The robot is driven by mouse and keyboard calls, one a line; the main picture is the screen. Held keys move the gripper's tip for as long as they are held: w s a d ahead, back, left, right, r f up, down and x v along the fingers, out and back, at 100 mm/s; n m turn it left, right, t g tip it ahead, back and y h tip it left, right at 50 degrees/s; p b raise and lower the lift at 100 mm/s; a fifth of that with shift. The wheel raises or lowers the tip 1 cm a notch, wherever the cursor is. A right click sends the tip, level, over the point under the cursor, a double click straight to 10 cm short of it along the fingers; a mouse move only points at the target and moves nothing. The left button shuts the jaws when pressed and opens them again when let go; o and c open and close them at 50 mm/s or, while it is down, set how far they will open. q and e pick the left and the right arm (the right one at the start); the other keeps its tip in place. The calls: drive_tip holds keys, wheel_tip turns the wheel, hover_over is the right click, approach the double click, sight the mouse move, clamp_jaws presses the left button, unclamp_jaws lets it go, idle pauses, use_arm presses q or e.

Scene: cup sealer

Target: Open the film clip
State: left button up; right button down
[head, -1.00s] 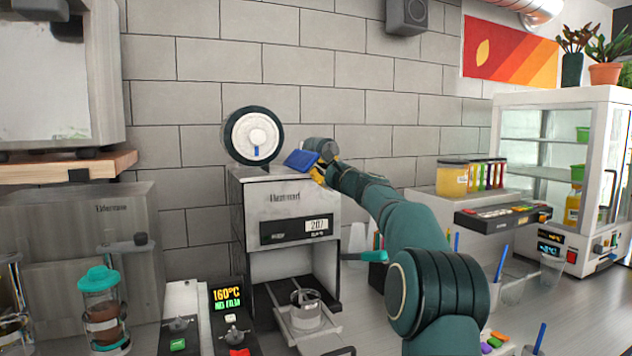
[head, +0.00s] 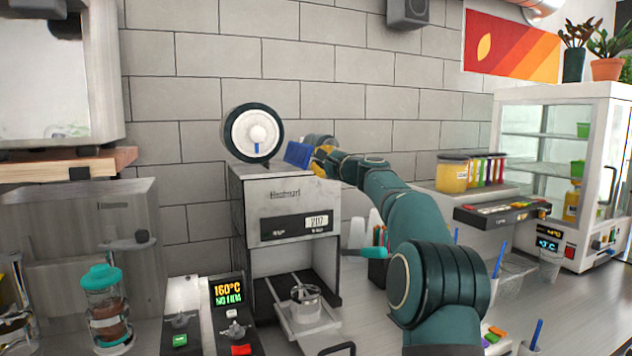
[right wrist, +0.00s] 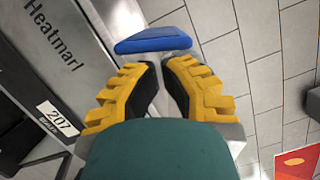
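The cup sealer (head: 292,205) stands at the middle with a film roll (head: 252,132) on its top left. A flat blue piece, which looks like the film clip (head: 299,154), is tilted above the sealer's top right. It also shows in the right wrist view as a blue flap (right wrist: 153,40) just beyond my fingertips. My right gripper (head: 318,158) is right beside it. In the right wrist view, its yellow fingers (right wrist: 161,64) are close together with a small gap. Whether they touch or hold the blue piece is unclear. My left gripper is out of view.
A clear cup (head: 305,302) sits on the sealer's tray. A lidded teal jar (head: 104,310) and control panels (head: 228,315) stand at left. A glass display case (head: 560,190) is at right. A tiled wall is close behind the sealer.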

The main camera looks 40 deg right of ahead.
drive_tip(key=s, duration=1.2)
drive_tip(key=shift+a+f, duration=0.45)
